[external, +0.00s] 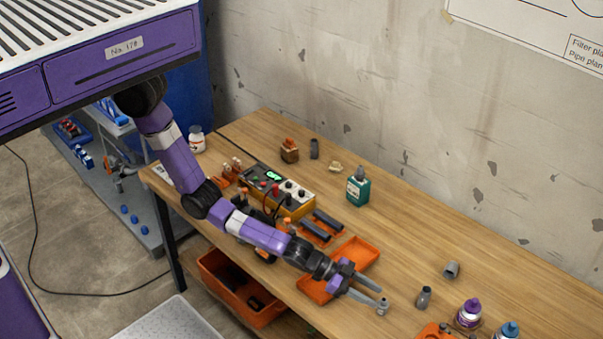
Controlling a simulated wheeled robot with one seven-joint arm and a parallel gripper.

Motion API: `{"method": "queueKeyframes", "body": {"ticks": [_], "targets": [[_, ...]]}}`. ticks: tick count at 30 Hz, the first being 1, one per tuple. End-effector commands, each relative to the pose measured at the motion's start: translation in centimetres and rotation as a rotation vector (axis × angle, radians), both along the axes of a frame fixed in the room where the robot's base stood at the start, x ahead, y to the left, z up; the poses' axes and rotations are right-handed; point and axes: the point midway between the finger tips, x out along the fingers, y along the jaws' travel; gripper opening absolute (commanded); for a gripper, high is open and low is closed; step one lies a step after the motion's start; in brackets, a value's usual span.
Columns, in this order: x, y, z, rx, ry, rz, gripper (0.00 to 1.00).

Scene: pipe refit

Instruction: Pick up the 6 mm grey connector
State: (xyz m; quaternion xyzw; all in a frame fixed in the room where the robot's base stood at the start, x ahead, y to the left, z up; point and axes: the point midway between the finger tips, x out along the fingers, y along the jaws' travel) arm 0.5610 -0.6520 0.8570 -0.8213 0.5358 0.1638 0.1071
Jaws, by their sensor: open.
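My gripper (380,296) is open over the front part of the wooden bench, its fingers pointing right. A small light-grey piece (382,307) shows right at the lower fingertip; I cannot tell if it is a separate connector or part of the finger. A grey fitting (451,270) lies on the bench to the right of the gripper. A darker grey upright piece (424,297) stands nearer, just right of the fingertips. Another dark grey piece (314,148) stands far back near the wall. No size marks are readable, so I cannot tell which is the 6 mm connector.
An orange tray (368,249) lies beside my wrist. Purple-capped (468,313) and blue-capped (507,331) bottles and an orange holder (432,331) stand at the front right. A green bottle (358,188) and a meter box (281,190) stand farther back.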

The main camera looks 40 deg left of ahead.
Motion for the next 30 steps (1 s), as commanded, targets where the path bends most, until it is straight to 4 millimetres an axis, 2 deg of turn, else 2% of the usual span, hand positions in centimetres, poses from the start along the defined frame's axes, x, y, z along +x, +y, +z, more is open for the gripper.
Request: {"method": "queueKeyframes", "body": {"ticks": [12,23,30], "targets": [[1.9,-3.5,-1.7,-0.001,-0.001,-0.001,0.43],[2.0,-4.0,-1.8,-0.001,0.000,-0.002,0.43],[2.0,-4.0,-1.8,-0.001,0.000,-0.001,0.00]]}}
